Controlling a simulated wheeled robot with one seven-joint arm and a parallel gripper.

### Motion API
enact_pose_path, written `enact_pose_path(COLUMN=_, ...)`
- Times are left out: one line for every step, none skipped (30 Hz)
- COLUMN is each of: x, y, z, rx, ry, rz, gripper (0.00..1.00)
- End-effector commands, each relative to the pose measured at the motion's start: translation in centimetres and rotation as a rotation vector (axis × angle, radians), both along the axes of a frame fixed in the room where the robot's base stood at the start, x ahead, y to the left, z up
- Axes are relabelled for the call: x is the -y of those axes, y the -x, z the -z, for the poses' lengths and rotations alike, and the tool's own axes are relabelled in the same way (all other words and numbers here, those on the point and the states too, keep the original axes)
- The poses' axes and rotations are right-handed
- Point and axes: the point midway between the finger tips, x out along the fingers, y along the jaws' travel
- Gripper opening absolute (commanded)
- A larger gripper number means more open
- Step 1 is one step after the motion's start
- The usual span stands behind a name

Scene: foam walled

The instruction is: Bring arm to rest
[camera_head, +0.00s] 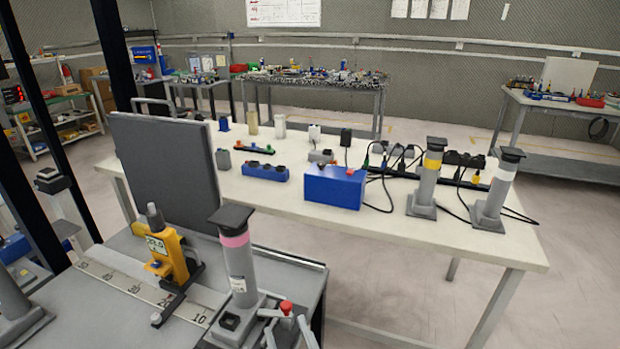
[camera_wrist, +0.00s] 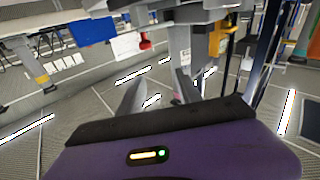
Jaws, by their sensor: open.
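No object is between the fingers.
A grey bench (camera_head: 320,275) with a yellow gauge (camera_head: 168,255) and a pink-banded post (camera_head: 238,262) is close at the lower left. Behind it, a white table (camera_head: 420,247) holds a blue box (camera_head: 334,187), cables and two banded posts. Floor is clear at the right.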

Motion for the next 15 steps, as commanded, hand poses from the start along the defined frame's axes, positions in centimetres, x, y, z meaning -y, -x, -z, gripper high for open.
enact_pose_path(x=0.9, y=1.4, z=0.4, rx=-0.001, ry=0.004, rz=-0.006, gripper=0.41)
enact_pose_path(x=1.4, y=2.0, z=0.4, rx=0.002, ry=0.004, rz=-0.009, gripper=0.41)
enact_pose_path(x=2.1, y=2.9, z=0.5, rx=0.004, ry=0.005, rz=-0.010, gripper=0.41)
enact_pose_path(x=2.7, y=3.5, z=0.6, rx=0.005, ry=0.004, rz=-0.009, gripper=0.41)
enact_pose_path(x=3.3, y=4.2, z=0.7, rx=0.006, ry=0.005, rz=-0.008, gripper=0.41)
enact_pose_path(x=4.1, y=5.2, z=0.8, rx=0.003, ry=0.005, rz=-0.005, gripper=0.41)
enact_pose_path(x=4.8, y=5.9, z=0.9, rx=0.001, ry=0.004, rz=-0.002, gripper=0.41)
enact_pose_path(x=5.5, y=6.7, z=1.0, rx=-0.001, ry=0.004, rz=0.005, gripper=0.41)
enact_pose_path(x=6.6, y=7.8, z=1.2, rx=-0.006, ry=0.004, rz=0.013, gripper=0.41)
enact_pose_path(x=7.4, y=8.7, z=1.3, rx=-0.012, ry=0.004, rz=0.020, gripper=0.41)
enact_pose_path(x=8.3, y=9.6, z=1.4, rx=-0.017, ry=0.002, rz=0.029, gripper=0.41)
enact_pose_path(x=9.4, y=10.9, z=1.4, rx=-0.025, ry=0.002, rz=0.042, gripper=0.41)
enact_pose_path(x=10.2, y=11.8, z=1.5, rx=-0.032, ry=0.001, rz=0.053, gripper=0.41)
enact_pose_path(x=11.1, y=12.8, z=1.5, rx=-0.040, ry=0.000, rz=0.065, gripper=0.41)
enact_pose_path(x=12.2, y=14.0, z=1.5, rx=-0.049, ry=0.000, rz=0.081, gripper=0.41)
